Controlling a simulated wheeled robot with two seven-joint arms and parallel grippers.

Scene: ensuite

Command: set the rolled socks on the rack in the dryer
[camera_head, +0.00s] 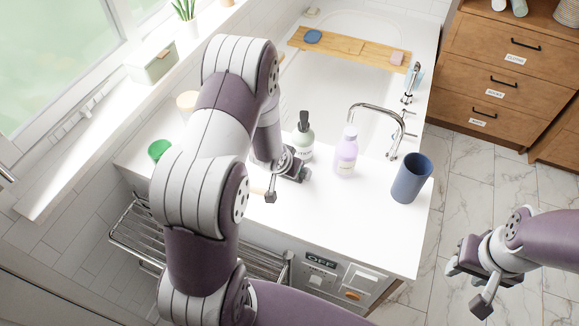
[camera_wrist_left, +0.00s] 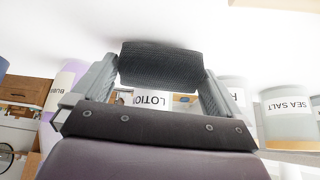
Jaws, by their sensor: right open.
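A dark, ribbed roll, which looks like the rolled socks (camera_wrist_left: 160,65), is between the fingers of my left gripper (camera_wrist_left: 158,80) in the left wrist view. The fingers touch it at both ends. In the head view my left gripper (camera_head: 284,174) is above the white counter, and the roll is hard to make out there. The dryer's wire rack (camera_head: 133,238) sticks out below the counter's front edge, partly hidden by my left arm. The dryer's front panel (camera_head: 321,262) reads OFF. My right gripper (camera_head: 474,284) is open and empty above the floor at right.
A tap (camera_head: 385,120) and bathtub lie behind. The counter's front middle is clear.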

